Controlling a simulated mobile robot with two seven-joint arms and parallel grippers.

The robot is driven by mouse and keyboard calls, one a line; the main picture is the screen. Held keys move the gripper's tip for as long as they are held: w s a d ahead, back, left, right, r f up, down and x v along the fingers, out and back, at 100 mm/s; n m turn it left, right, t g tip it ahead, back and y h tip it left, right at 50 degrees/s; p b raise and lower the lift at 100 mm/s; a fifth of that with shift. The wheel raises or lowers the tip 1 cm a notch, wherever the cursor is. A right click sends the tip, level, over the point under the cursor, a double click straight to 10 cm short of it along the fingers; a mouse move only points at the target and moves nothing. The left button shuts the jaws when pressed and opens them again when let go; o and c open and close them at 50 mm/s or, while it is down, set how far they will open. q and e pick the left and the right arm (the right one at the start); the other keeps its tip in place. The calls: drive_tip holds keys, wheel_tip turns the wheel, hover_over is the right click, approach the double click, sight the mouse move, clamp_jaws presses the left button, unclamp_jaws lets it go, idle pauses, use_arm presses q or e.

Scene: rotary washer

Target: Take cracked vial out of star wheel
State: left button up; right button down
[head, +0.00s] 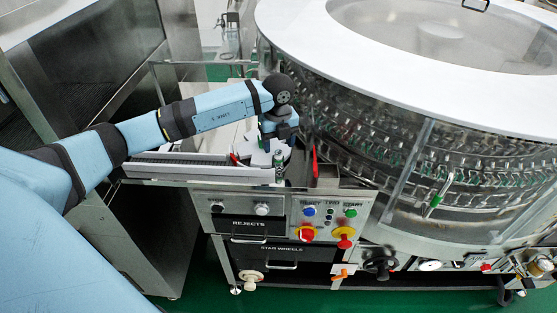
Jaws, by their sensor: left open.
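My left gripper (280,158) points down over the pale star wheel (258,157) on the infeed deck, left of the big round washer. It is open, and its fingertips are small and partly hidden in this view. A small vial with a green and white look (281,153) shows close to the fingertips at the star wheel. I cannot tell whether it is cracked or whether the fingers touch it. My right gripper is not in view.
The rotary washer (400,95) with its white rim fills the right side. A red upright part (314,162) stands just right of the gripper. A metal guide rail (200,172) runs left. Below are buttons and a REJECTS drawer (249,226). A steel cabinet (95,75) stands left.

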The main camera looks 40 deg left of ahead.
sight(278, 151)
use_arm(q)
wheel_tip(278, 151, down, 4)
drive_tip(key=c, duration=1)
drive_tip(key=shift+r, duration=0.1)
